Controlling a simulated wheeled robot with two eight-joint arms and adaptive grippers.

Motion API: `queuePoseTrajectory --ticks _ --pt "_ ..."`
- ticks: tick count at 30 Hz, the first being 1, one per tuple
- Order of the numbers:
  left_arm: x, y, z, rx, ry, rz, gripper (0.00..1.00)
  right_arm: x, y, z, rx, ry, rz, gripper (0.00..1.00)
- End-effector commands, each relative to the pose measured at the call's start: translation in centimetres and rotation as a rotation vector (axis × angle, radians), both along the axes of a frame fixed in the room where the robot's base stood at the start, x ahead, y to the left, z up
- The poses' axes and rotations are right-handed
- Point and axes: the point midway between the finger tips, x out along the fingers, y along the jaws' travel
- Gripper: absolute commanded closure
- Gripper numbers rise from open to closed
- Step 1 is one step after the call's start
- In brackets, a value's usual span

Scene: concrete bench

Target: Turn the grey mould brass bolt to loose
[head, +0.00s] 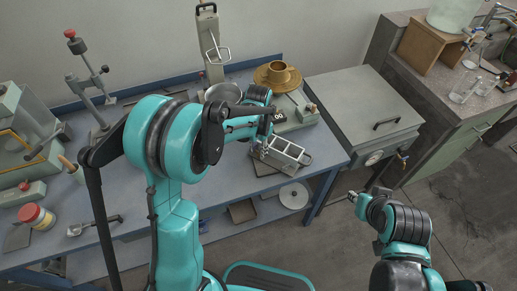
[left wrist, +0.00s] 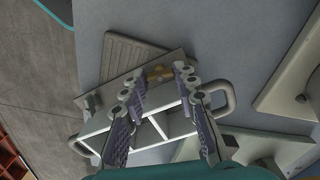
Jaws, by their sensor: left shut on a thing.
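The grey mould (head: 287,152) lies near the bench's front right edge, with a looped handle at its right end. It fills the middle of the left wrist view (left wrist: 178,124), showing open rectangular compartments and a handle at each end. Its brass bolt (left wrist: 159,73) sits at the mould's far side, between my left fingertips. My left gripper (left wrist: 160,79) is over the mould, its two fingers either side of the bolt and shut on it. In the head view my arm hides the bolt. My right gripper (head: 354,197) is away from the bench over the floor; its jaw state is unclear.
A ribbed grey plate (left wrist: 128,55) lies beside the mould. A brass pot (head: 277,76) and a metal bowl (head: 223,92) stand behind it. A grey cabinet (head: 362,105) stands right of the bench.

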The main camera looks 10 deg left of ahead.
Motion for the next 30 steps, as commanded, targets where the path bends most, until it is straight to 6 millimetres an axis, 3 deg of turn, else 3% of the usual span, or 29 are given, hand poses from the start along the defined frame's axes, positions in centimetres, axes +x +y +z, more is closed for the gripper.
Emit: queuePoseTrajectory --ticks 9,18,19,21,30 --pt "0.0 0.0 0.0 0.0 0.0 0.239 1.0 0.0 0.0 0.14 0.0 0.0 0.0 0.71" --pt "0.0 0.0 -0.01 0.0 0.0 0.258 1.0 -0.01 0.0 0.13 0.0 0.0 0.0 0.71" --pt "0.0 0.0 -0.01 0.0 0.0 0.258 0.69 -0.01 0.0 0.13 0.0 0.0 0.0 0.71" --pt "0.0 0.0 -0.01 0.0 0.0 0.258 0.5 -0.01 0.0 0.13 0.0 0.0 0.0 0.71" --pt "0.0 0.0 0.05 0.0 0.0 0.257 0.5 0.0 0.0 0.14 0.0 0.0 0.0 0.71"
